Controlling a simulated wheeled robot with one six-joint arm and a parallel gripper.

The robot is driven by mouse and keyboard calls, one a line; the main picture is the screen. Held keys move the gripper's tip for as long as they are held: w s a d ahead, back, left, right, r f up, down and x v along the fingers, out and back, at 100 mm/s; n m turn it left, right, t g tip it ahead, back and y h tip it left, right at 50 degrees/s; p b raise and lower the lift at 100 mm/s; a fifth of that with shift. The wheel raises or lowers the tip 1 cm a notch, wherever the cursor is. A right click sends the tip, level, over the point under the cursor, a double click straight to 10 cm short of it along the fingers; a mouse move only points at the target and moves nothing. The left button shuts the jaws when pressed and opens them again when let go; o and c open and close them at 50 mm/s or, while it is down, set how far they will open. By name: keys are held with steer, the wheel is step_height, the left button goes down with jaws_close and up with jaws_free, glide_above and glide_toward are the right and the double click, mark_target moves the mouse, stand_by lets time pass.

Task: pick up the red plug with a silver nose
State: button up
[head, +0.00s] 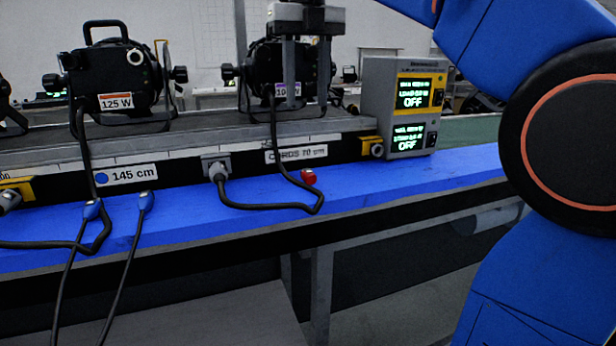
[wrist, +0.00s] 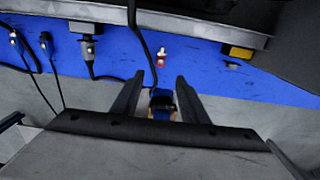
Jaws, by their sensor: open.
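The red plug (head: 308,177) lies on the blue ledge (head: 260,189), just in front of the dark rail with the cords label. In the wrist view the red plug (wrist: 161,60) shows a pale, silvery end. No cord is clearly seen joined to it. My gripper (head: 306,102) points down at the top of the head view, above the plug in the picture and apart from it. In the wrist view my gripper (wrist: 159,76) has its two fingers spread, with the plug beyond the tips and roughly centred between them.
A grey plug (head: 217,171) with a black cord (head: 265,207) sits left of the red plug; the cord loops close by. Two blue plugs (head: 91,209) (head: 146,201) lie further left. Lamps (head: 122,75) stand behind. A grey control box (head: 412,107) stands to the right.

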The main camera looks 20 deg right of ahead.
glide_above(308, 170)
step_height(308, 170, down, 10)
steer(key=shift+f, duration=2.65)
jaws_close()
